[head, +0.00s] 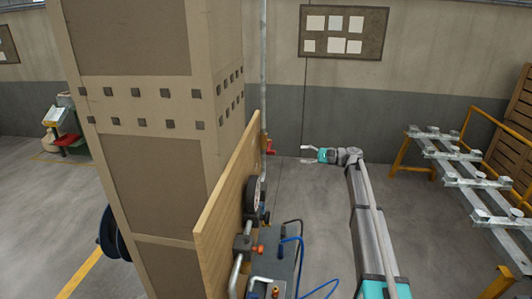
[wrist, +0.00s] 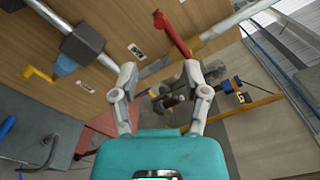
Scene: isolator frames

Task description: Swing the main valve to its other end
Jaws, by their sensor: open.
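The main valve appears to be the red lever (wrist: 172,34) on a grey metal pipe (wrist: 228,24) against the wooden board in the wrist view. It slants from upper left down to the pipe. In the head view a small red part (head: 269,147) shows beside the board's far edge. My gripper (head: 306,154) is to the right of that red part, with a visible gap. In the wrist view my gripper (wrist: 160,80) has its fingers spread with nothing held between them. The lever is above and beyond the fingertips in the picture, apart from them.
A yellow handle (wrist: 38,75) shows at left in the wrist view. A rack with metal rails (head: 455,160) stands right. Floor between is open.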

